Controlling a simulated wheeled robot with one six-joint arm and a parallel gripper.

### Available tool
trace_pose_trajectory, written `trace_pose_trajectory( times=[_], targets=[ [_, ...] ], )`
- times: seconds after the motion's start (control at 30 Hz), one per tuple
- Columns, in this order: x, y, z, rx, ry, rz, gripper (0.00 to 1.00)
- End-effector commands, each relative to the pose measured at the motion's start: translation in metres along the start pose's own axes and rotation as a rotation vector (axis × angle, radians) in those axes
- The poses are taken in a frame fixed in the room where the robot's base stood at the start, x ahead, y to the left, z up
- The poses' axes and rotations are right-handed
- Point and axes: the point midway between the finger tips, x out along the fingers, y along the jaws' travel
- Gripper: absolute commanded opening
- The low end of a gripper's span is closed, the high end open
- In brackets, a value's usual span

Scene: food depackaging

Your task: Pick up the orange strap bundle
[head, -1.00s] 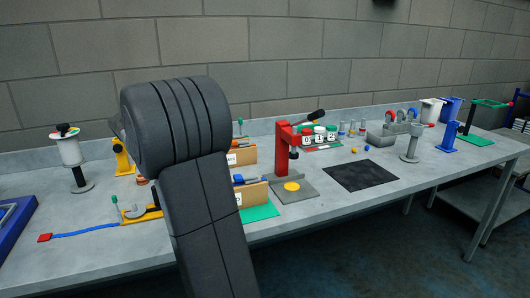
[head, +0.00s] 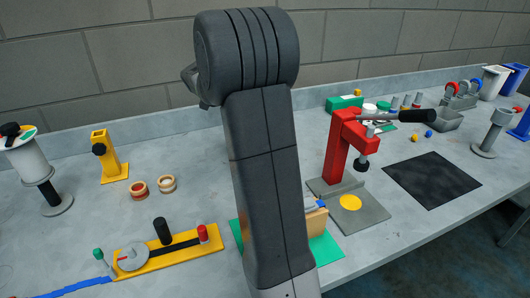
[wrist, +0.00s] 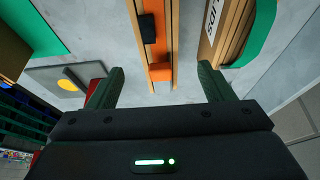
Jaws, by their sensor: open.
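In the wrist view, an orange strap bundle (wrist: 158,50) shows as a long orange strip with a black block and an orange block on it, flanked by tan strips. It runs down from the top edge to between my fingertips. My gripper (wrist: 160,74) is open, with one green finger on each side of the bundle's near end. I cannot tell how far above or below the fingers the bundle lies. In the head view, my arm hides the gripper, and I cannot make out the bundle.
A tan box marked with letters and a green band (wrist: 241,43) stands close right of the bundle in the wrist view. The red press (head: 341,145) stands right of my arm in the head view. A yellow fixture (head: 156,262) lies left. The black mat (head: 432,180) is bare.

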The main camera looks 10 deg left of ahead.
Motion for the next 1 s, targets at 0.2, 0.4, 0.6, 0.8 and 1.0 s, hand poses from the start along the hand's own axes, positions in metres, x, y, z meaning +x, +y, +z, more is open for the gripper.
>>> trace_pose_trajectory(
  times=[0.2,0.4,0.6,0.8,1.0],
  targets=[
    [0.033,0.001,-0.001,0.000,0.000,0.001,0.75],
    [0.046,0.002,-0.002,0.001,0.000,0.001,0.75],
    [0.076,0.007,-0.005,0.000,-0.001,0.003,0.75],
    [0.091,0.007,-0.004,0.000,0.000,0.001,0.75],
    [0.092,0.006,-0.004,0.000,0.000,0.000,0.73]
  ],
)
